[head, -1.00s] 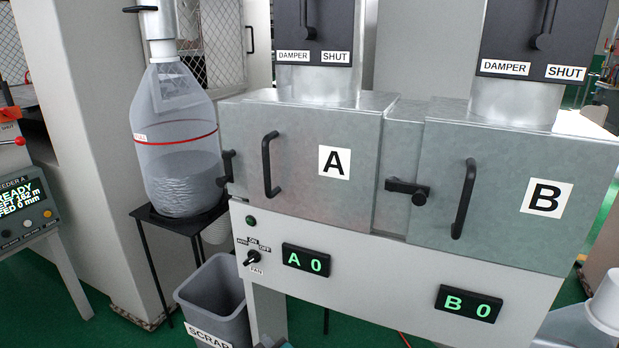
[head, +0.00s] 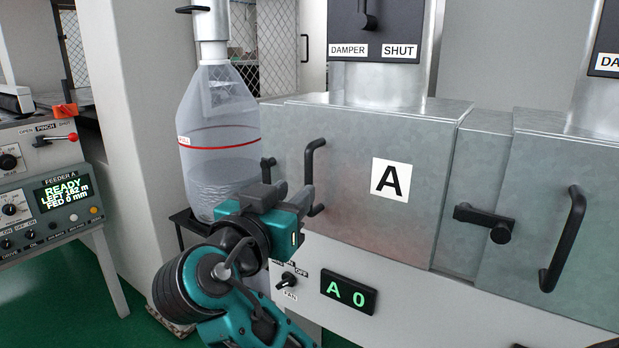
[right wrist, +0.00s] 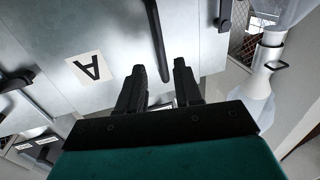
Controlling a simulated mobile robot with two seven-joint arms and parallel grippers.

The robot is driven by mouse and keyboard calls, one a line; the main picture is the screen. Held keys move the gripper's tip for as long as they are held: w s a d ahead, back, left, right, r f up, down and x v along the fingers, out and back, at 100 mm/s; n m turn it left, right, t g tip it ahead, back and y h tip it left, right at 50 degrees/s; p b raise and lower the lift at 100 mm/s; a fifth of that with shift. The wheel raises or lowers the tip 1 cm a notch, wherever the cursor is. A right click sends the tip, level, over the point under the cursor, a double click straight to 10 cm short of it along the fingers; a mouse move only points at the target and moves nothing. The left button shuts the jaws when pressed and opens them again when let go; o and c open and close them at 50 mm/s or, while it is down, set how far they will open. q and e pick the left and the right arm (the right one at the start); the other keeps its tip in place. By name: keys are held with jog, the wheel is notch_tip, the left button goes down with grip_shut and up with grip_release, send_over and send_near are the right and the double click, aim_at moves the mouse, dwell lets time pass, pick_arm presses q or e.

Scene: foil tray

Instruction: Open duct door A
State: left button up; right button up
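Duct door A (head: 350,215) is a closed grey metal panel with a white "A" label (head: 390,180). Its black upright bar handle (head: 310,160) is near its left side. A black latch (head: 267,164) at the door's left edge is partly hidden by my right gripper. My right gripper (head: 287,185) is open and empty, just left of the handle's lower part in the head view. In the right wrist view, the handle (right wrist: 156,40) appears ahead of and between the spread fingers (right wrist: 160,66); I see no contact. My left gripper is not in view.
Door B's handle (head: 565,240) and a black latch (head: 485,220) are to the right. Damper box A (head: 375,20) is above, marked SHUT. A clear bag (head: 220,130) hangs close left of the duct. The feeder console (head: 65,195) stands far left.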

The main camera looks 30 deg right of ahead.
aim_at(308, 181)
jog(key=x, duration=0.7)
jog(key=shift+d, duration=0.15)
jog(key=shift+c, duration=0.4)
grip_shut()
